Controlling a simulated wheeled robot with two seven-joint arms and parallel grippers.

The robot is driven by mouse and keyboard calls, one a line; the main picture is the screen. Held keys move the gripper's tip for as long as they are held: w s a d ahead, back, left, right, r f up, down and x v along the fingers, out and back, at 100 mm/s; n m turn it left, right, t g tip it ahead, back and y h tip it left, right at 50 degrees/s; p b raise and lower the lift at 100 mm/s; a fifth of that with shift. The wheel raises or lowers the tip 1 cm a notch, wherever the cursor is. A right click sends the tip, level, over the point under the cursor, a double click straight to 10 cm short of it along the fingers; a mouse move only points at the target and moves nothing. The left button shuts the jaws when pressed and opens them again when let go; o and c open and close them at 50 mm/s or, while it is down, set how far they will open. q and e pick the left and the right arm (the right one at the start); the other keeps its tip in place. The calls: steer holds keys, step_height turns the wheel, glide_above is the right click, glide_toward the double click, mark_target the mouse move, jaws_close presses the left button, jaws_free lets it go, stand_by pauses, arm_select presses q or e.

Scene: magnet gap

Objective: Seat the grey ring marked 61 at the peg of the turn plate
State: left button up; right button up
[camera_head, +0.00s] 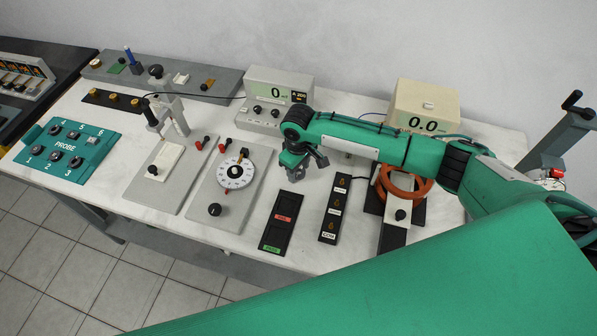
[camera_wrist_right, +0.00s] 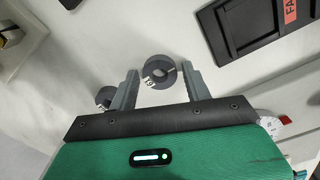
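In the right wrist view a grey ring (camera_wrist_right: 160,71) with a white label lies on the white table, between and a little beyond my right gripper's fingertips. The label's digits appear upside down and look like 61. That plate has a black hub; I cannot make out a peg. My left gripper is not in view.
A black two-part tray (camera_head: 282,222) with red and green labels lies in front of the gripper. Beside it are a black strip (camera_head: 335,210) and an orange coil (camera_head: 403,185). Meter boxes (camera_head: 424,108) stand behind. A teal probe panel (camera_head: 68,150) is at left.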

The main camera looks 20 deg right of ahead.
steer(key=c, duration=0.7)
steer(key=shift+c, duration=0.2)
steer(key=shift+r, duration=0.1)
